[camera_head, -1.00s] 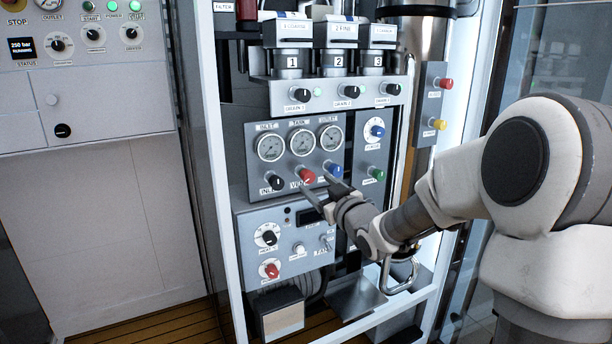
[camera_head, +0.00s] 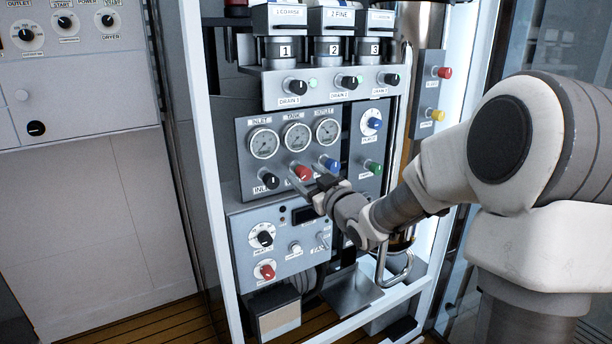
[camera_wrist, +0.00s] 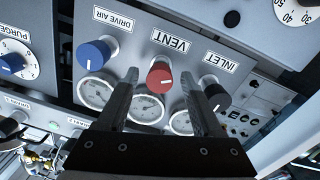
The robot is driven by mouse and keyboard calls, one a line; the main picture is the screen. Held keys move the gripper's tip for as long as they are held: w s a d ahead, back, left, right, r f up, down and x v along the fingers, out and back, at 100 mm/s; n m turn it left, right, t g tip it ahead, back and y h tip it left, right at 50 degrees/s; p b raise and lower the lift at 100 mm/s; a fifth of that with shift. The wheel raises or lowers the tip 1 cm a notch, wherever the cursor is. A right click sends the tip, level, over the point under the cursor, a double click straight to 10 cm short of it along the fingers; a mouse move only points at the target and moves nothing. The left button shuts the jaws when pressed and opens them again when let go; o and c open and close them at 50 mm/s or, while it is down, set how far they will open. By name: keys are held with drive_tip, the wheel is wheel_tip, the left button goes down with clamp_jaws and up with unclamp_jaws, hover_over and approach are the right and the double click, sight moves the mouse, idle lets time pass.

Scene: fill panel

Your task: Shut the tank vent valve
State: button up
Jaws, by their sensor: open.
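The tank vent valve is a red knob (camera_head: 301,173) below the middle gauge (camera_head: 296,136) on the grey panel. In the wrist view the red knob (camera_wrist: 160,76) sits by the VENT label (camera_wrist: 171,40), with a pale mark on its side toward the gauges. My gripper (camera_head: 311,178) is open and points at the panel, close to the knob. In the wrist view its two fingers (camera_wrist: 164,88) lie on either side of the knob, with gaps between. I cannot tell how deep the fingertips reach past the knob's face.
A black inlet knob (camera_head: 268,181) and a blue drive air knob (camera_head: 329,164) flank the red one closely. In the wrist view the inlet knob (camera_wrist: 217,97) is close to the right finger. A lower panel (camera_head: 290,252) with another red knob (camera_head: 265,271) lies beneath.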

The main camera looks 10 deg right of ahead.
clamp_jaws()
drive_tip(key=shift+p, duration=0.3)
